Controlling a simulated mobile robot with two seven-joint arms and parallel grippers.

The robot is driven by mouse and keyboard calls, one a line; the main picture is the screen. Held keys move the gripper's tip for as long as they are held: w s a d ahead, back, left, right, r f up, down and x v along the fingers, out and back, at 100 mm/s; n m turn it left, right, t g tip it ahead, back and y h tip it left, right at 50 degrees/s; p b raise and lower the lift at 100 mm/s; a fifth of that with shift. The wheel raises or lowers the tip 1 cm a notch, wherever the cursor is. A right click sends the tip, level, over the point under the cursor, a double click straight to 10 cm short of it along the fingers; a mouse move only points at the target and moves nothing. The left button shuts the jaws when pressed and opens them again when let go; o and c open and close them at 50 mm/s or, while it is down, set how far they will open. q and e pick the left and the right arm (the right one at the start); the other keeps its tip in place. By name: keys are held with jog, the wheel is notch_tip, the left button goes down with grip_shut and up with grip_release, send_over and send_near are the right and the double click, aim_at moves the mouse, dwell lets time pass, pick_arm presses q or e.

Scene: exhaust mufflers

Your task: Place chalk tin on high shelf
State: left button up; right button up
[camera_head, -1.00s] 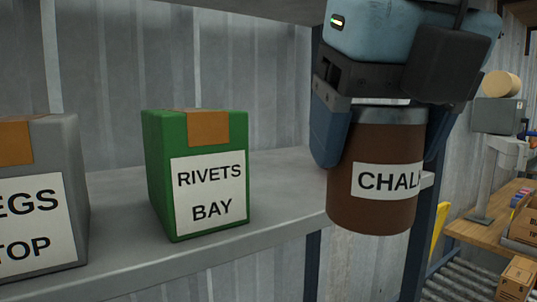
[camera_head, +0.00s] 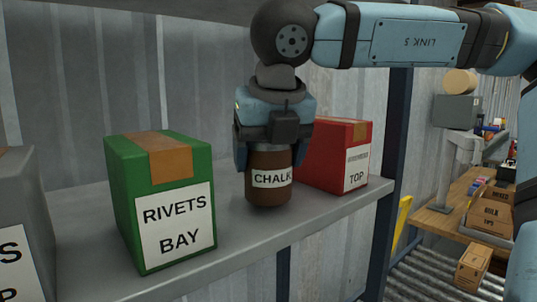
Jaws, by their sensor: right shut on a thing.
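The chalk tin (camera_head: 268,190) is a brown cylinder with a white label reading "CHALK". It is upright on or just above the grey shelf (camera_head: 250,236), between a green box and a red box; I cannot tell whether its base touches. My right gripper (camera_head: 270,160) comes down from above and is shut on the tin, with its fingers on either side of the upper part. My left gripper is not in view.
The green box (camera_head: 150,205) labelled "RIVETS BAY" stands left of the tin. The red box (camera_head: 318,170) stands close on its right. A grey box (camera_head: 22,235) is at the far left. A blue upright (camera_head: 390,170) bounds the shelf's right end.

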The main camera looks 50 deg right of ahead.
jog(key=shift+w+d+f, duration=0.1)
jog(key=shift+d+f, duration=0.05)
jog(key=shift+f, duration=0.55)
